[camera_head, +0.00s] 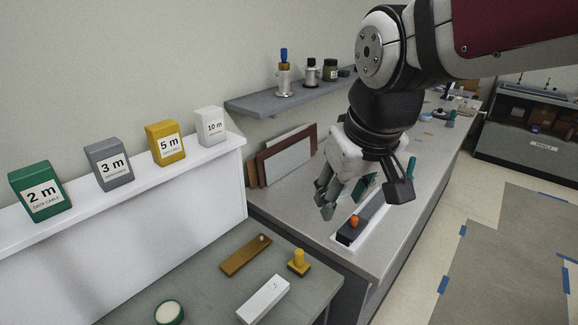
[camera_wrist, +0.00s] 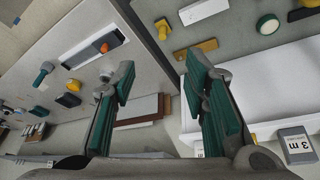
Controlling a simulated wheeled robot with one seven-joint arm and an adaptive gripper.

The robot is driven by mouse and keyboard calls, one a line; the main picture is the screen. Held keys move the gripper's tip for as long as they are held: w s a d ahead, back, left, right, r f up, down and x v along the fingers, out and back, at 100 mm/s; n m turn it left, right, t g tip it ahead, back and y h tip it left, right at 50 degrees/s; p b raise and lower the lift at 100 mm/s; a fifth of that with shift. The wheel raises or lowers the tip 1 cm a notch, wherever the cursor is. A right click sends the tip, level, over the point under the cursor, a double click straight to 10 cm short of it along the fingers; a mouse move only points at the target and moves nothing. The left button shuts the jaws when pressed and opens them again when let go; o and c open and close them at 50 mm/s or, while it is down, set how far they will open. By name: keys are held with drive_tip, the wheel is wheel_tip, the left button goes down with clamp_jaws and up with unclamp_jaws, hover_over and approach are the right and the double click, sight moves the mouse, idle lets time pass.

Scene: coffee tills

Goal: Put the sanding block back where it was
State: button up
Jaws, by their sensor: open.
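No label names the sanding block, so I cannot tell for certain which piece it is. A dark block (camera_head: 346,234) with an orange knob (camera_head: 354,220) lies at the near end of a long white-edged tray on the grey bench; the knob also shows in the wrist view (camera_wrist: 104,47). On the nearer counter are a white block (camera_head: 264,299), a yellow knobbed piece (camera_head: 298,263) and a brown board with a small knob (camera_head: 246,256). My gripper (camera_head: 343,194) is open and empty above the bench. Its green-padded fingers (camera_wrist: 158,75) are apart in the wrist view.
A round green-rimmed piece (camera_head: 169,312) lies on the near counter. A white ledge (camera_head: 120,185) carries labelled cable boxes. A wall shelf (camera_head: 290,101) holds small bottles. Boards (camera_head: 287,153) lean on the wall behind the bench. Floor at right is clear.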

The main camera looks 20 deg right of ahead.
drive_tip(key=s+r+m+t, duration=0.1)
drive_tip(key=s, duration=0.7)
drive_tip(key=shift+r, duration=0.2)
drive_tip(key=shift+a, duration=0.1)
idle(0.8)
